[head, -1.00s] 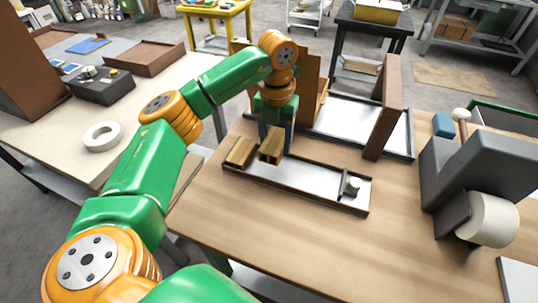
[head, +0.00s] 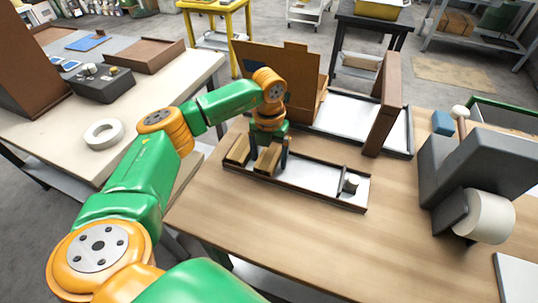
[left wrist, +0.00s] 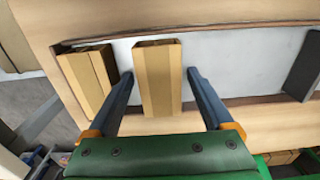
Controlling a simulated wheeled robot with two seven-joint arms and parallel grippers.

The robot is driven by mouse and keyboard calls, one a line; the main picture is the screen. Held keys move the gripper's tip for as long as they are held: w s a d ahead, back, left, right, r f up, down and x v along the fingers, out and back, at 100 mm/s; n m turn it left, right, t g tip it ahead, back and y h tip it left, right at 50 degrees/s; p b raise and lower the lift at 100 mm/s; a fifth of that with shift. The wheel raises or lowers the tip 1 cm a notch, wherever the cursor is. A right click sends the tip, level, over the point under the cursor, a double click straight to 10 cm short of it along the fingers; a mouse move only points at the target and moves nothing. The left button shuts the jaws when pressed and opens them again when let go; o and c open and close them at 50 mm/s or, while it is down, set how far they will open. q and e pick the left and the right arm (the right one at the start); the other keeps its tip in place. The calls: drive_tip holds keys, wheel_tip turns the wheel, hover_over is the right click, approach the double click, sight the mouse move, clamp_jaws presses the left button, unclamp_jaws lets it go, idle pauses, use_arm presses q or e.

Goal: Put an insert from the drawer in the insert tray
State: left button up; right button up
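A long, shallow brown tray (head: 312,176) with a pale floor lies on the wooden table. Two tan, block-like inserts stand side by side at its left end: the left insert (head: 238,150) and the right insert (head: 267,160). My left gripper (head: 271,148) points down over the right insert. In the left wrist view, the fingers (left wrist: 160,75) straddle the right insert (left wrist: 158,95) with a gap on each side. The left finger is between the two inserts (left wrist: 88,80). My right gripper is not in view. I cannot tell which part is the drawer.
A small metal part (head: 351,183) sits behind a divider at the tray's right end. Upright brown panels (head: 386,105) and another pale-floored tray (head: 345,115) stand behind. A grey machine with a white roller (head: 488,216) is at right. The front table area is clear.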

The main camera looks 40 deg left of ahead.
sight(269, 156)
use_arm(q)
wheel_tip(269, 156, up, 8)
drive_tip(key=shift+f, duration=0.1)
idle(0.4)
idle(0.4)
